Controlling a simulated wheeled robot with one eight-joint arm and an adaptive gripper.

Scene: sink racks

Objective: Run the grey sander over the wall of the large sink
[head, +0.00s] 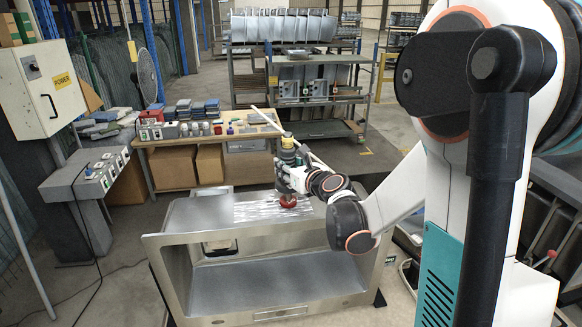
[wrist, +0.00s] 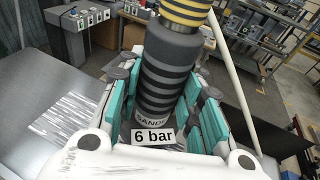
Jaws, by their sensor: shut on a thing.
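The grey sander (head: 288,158) is a dark ribbed cylinder with a yellow-and-black top and a red disc at its lower end. In the wrist view the sander (wrist: 170,70) fills the middle, with a "6 bar" label. My gripper (head: 290,178) is shut around its body, teal pads on both sides. The large sink (head: 190,215) is a metal box with its open side facing me. The red disc is at the sink's upper wall, beside a patch of bright streaks (head: 258,210). The streaks also show in the wrist view (wrist: 65,118). Exact contact cannot be told.
A wooden workbench (head: 165,147) with small boxes stands behind the sink. A control box (head: 90,175) and a power cabinet (head: 45,85) are at left. A pale hose or pole (head: 300,145) runs behind the sander. A metal rack (head: 315,85) stands farther back.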

